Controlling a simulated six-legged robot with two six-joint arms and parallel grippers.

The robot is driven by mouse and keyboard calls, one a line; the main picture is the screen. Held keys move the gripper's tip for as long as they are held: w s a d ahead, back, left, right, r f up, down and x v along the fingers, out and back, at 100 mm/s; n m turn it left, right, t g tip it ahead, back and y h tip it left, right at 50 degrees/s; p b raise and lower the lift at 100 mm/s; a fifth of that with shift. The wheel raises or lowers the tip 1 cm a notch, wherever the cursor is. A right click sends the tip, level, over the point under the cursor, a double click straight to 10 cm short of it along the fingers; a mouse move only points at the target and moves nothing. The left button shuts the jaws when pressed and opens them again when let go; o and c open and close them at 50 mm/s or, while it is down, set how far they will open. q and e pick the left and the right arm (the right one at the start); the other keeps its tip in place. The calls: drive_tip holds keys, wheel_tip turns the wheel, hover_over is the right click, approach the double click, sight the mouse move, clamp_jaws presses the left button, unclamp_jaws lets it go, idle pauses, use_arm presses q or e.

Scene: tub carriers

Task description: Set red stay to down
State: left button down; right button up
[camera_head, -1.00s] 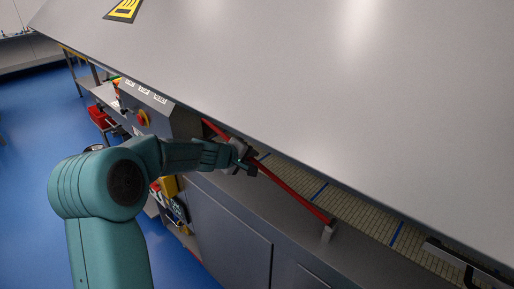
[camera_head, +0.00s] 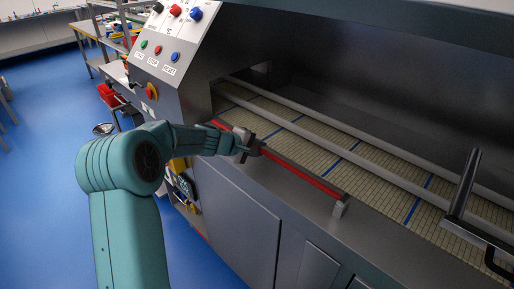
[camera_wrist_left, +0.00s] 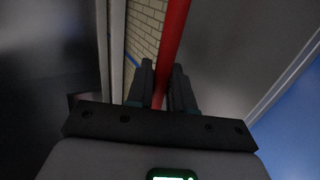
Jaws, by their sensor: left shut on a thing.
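The red stay (camera_head: 310,179) is a long thin red bar. It runs along the machine's front ledge, from beside the control panel down to a small grey bracket (camera_head: 340,209) at its right end. My left gripper (camera_head: 250,147) is shut around the stay left of its middle and hides a short stretch of it. In the left wrist view the red stay (camera_wrist_left: 172,45) passes between the dark fingers (camera_wrist_left: 163,88). I cannot tell whether the stay's left end touches the ledge. My right gripper is not in view.
A slatted conveyor belt (camera_head: 310,140) with blue stripes and grey rails lies behind the stay. The control panel (camera_head: 165,50) with buttons stands left of it. A grey upright bar (camera_head: 463,184) stands at the right. Blue floor (camera_head: 50,190) is open at left.

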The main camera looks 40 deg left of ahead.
use_arm(q)
drive_tip(key=c, duration=1.2)
unclamp_jaws()
drive_tip(key=shift+f, duration=0.35)
drive_tip(key=shift+c, duration=0.2)
drive_tip(key=shift+o, duration=0.4)
drive_tip(key=shift+a, duration=0.1)
drive_tip(key=shift+r, duration=0.15)
drive_tip(key=shift+s+r, duration=0.2)
drive_tip(key=shift+s, duration=0.15)
drive_tip(key=b+v, duration=0.1)
drive_tip(key=v, duration=1.4)
drive_tip(key=shift+s+r, duration=0.1)
drive_tip(key=shift+s, duration=0.05)
